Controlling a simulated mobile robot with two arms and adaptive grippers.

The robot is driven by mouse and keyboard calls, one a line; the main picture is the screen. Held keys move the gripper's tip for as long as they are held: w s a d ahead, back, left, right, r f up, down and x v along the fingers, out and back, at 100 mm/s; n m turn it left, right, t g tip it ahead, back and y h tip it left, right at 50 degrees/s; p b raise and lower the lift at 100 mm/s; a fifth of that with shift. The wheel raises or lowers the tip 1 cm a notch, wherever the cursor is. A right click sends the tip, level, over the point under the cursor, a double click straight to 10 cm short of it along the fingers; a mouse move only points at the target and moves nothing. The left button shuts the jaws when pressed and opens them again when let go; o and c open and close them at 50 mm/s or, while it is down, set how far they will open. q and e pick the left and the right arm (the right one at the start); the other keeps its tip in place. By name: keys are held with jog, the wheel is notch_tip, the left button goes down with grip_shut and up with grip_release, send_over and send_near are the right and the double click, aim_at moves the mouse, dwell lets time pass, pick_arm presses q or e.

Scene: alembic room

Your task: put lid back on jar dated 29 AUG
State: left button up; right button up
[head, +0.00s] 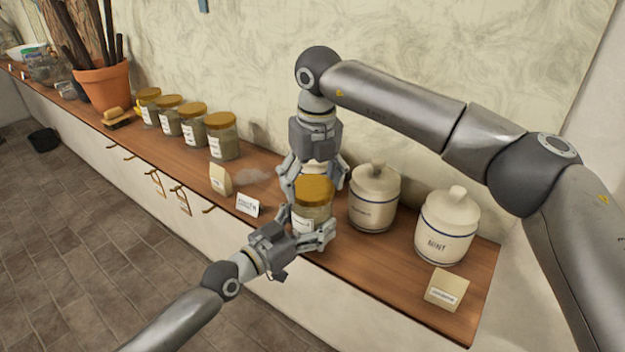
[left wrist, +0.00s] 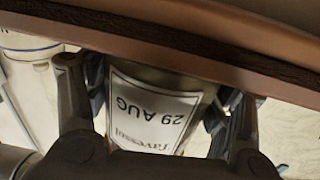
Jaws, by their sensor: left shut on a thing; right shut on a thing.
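The glass jar (head: 311,213) stands near the shelf's front edge. Its label (left wrist: 155,112) reads 29 AUG and shows upside down in the left wrist view. My left gripper (head: 318,238) is shut on the jar's lower body, with a finger on each side in the left wrist view (left wrist: 155,100). The gold-brown lid (head: 313,189) is at the jar's mouth, level and lined up with it. My right gripper (head: 314,180) comes down from above and behind and is shut on the lid. Whether the lid is fully seated cannot be told.
Two white lidded canisters (head: 372,203) (head: 447,230) stand close on the right, with a small cream card block (head: 446,290) in front. Several lidded jars (head: 222,138) line the wall at left. A cream block (head: 220,179) and a white card (head: 247,205) sit nearer.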

jog(key=m, duration=0.4)
jog(key=shift+a+r+m+h, duration=0.1)
jog(key=shift+m+h, duration=0.2)
jog(key=shift+m, duration=0.1)
jog(key=m, duration=0.2)
jog(key=shift+m, duration=0.4)
jog(key=m+h, duration=0.1)
jog(key=m, duration=0.5)
jog(key=shift+w+m, duration=0.1)
jog(key=shift+m, duration=0.3)
jog(key=m+g, duration=0.1)
jog(key=m, duration=0.5)
jog(key=shift+m, duration=0.4)
jog(key=m, duration=0.3)
jog(key=shift+w+m, duration=0.1)
jog(key=shift+m, duration=0.2)
jog(key=m, duration=0.4)
jog(key=shift+g, duration=0.4)
jog(key=o, duration=0.7)
